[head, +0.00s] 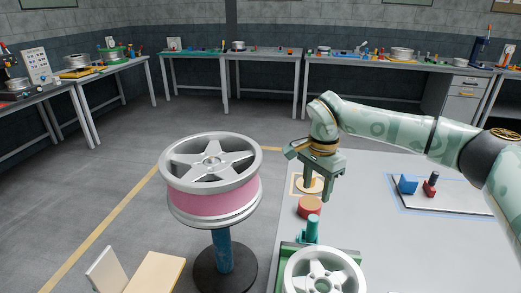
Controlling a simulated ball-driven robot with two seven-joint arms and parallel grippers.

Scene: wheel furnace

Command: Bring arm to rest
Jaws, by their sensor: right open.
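My right arm (385,127) reaches in from the right over the grey table. Its green right gripper (317,188) points down with its fingers apart and holds nothing that I can see. It is above the table's left part, close over a tan round piece (310,185) that it partly covers. I cannot tell whether it touches that piece. My left gripper is not in view.
A red-brown cylinder (309,208) stands just in front of the gripper. A silver wheel (325,275) lies by a teal post (312,232). Left, a wheel with a pink band (215,195) sits on a stand. A tray (440,195) holds small blocks. The middle table (365,225) is clear.

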